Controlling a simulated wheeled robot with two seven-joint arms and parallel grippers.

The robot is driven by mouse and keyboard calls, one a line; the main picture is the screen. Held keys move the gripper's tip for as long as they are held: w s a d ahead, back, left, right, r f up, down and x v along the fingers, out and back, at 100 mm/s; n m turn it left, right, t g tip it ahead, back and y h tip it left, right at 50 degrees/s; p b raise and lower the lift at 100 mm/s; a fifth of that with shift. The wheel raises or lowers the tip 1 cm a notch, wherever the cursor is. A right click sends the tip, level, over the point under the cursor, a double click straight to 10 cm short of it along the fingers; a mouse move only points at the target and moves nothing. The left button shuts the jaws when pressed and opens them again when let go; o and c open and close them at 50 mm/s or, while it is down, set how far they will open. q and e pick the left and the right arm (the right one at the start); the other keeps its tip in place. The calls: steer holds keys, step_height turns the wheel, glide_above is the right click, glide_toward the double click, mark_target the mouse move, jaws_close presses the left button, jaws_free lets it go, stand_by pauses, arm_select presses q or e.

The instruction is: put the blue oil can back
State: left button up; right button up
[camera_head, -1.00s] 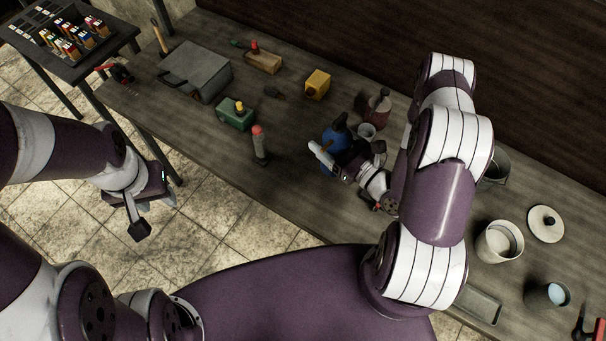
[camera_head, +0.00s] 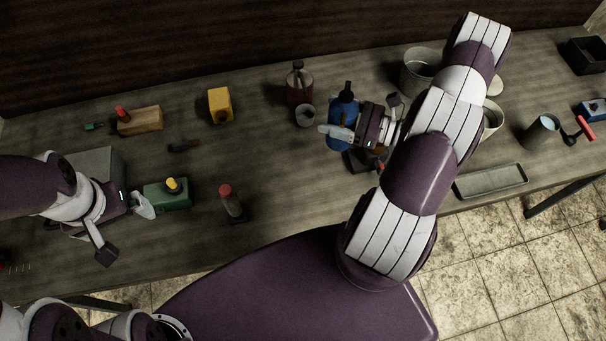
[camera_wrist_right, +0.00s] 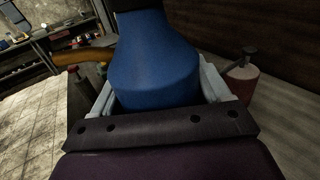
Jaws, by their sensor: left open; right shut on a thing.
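The blue oil can (camera_head: 342,112) is upright in the head view, held by my right gripper (camera_head: 343,118) near the middle of the workbench. In the right wrist view the can (camera_wrist_right: 155,70) fills the space between the fingers of my right gripper (camera_wrist_right: 155,95). I cannot tell whether its base touches the bench. My left gripper (camera_head: 124,230) is open and empty at the left, over the bench front near the green box.
The bench (camera_head: 290,170) holds a red can (camera_head: 299,88), a small grey cup (camera_head: 305,116), a yellow block (camera_head: 221,106), a green box (camera_head: 167,193), a red-capped cylinder (camera_head: 232,203), a bucket (camera_head: 421,70) and a shallow tray (camera_head: 490,180). A bare stretch lies in the middle.

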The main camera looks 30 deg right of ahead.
steer(key=s+a+f+b, duration=0.1)
steer(key=a+f+b, duration=0.1)
steer(key=a+f, duration=0.1)
steer(key=s+a+f+b, duration=0.1)
steer(key=a+f, duration=0.2)
steer(key=f, duration=0.1)
steer(key=s+a+f+b, duration=0.1)
steer(key=a+f+b, duration=0.1)
steer(key=a+f, duration=0.1)
steer(key=shift+s+a+f+b, duration=0.25)
steer(key=shift+a+f+b, duration=0.15)
steer(key=shift+a, duration=0.1)
arm_select(q)
step_height(320, 180, down, 8)
steer(key=shift+s+d+r, duration=0.25)
steer(key=shift+s+d, duration=0.1)
steer(key=shift+d, duration=0.05)
steer(key=shift+f, duration=0.1)
arm_select(e)
steer(key=shift+s+f, duration=0.1)
